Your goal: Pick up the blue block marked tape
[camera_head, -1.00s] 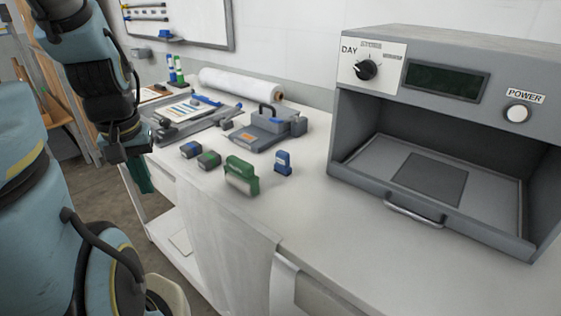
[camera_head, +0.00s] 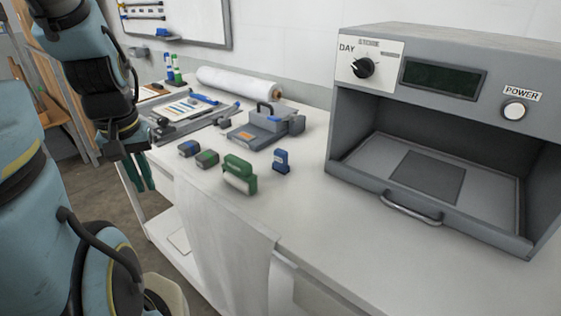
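A small blue-topped block (camera_head: 189,148) lies on the white bench, left of a similar green-topped block (camera_head: 207,159). My gripper (camera_head: 140,174) hangs at the left, off the bench's front-left edge, with green fingers pointing down. A gap shows between the fingers and nothing is held. It is apart from all the blocks.
A grey light booth (camera_head: 430,215) fills the right of the bench. A grey device with a handle (camera_head: 262,131), a paper trimmer (camera_head: 190,122) and a white roll (camera_head: 238,82) stand behind the blocks. A white sheet (camera_head: 222,245) hangs over the front edge. The bench front centre is clear.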

